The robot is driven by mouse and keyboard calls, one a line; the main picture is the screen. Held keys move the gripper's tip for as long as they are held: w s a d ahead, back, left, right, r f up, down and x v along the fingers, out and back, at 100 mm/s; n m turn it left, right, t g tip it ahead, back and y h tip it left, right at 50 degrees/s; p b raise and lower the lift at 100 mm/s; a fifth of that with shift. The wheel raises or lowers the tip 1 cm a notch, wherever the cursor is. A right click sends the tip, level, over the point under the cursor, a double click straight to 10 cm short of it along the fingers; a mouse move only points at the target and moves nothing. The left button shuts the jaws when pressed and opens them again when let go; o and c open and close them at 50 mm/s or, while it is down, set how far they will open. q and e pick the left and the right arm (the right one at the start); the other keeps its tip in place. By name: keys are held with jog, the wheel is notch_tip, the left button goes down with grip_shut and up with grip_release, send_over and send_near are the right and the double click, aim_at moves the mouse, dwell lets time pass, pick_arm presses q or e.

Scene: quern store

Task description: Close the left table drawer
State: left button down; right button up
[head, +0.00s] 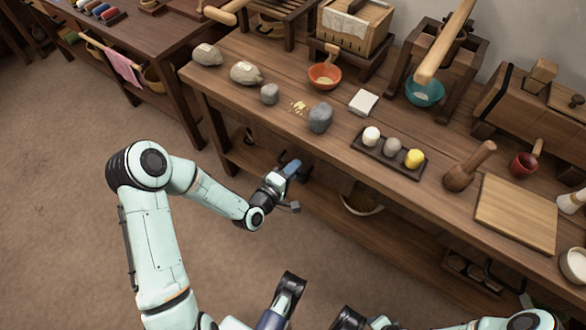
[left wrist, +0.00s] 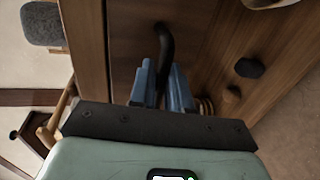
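My left gripper (head: 291,168) is at the front of the long wooden table, just below the tabletop's edge. In the left wrist view its blue fingers (left wrist: 162,88) are close together, one on each side of a dark curved handle (left wrist: 165,42). They look shut on it. The handle is fixed to a brown wooden front (left wrist: 130,35), which I take as the left drawer's. How far the drawer stands out is hidden in the head view by the tabletop and gripper. My right gripper cannot be made out clearly; dark arm parts show at the bottom of the head view.
The tabletop (head: 420,190) above bears stones, an orange bowl (head: 324,76), a dark tray (head: 367,152), a pestle (head: 469,166) and a board (head: 517,213). A basket (head: 362,203) sits on the lower shelf. The floor (head: 60,190) to the left is clear.

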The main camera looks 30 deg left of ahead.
pick_arm(q)
jog(key=w, duration=0.3)
jog(key=shift+r, duration=0.1)
jog(key=c, duration=1.3)
grip_release()
jog(key=shift+w, duration=0.1)
jog(key=shift+d, duration=0.1)
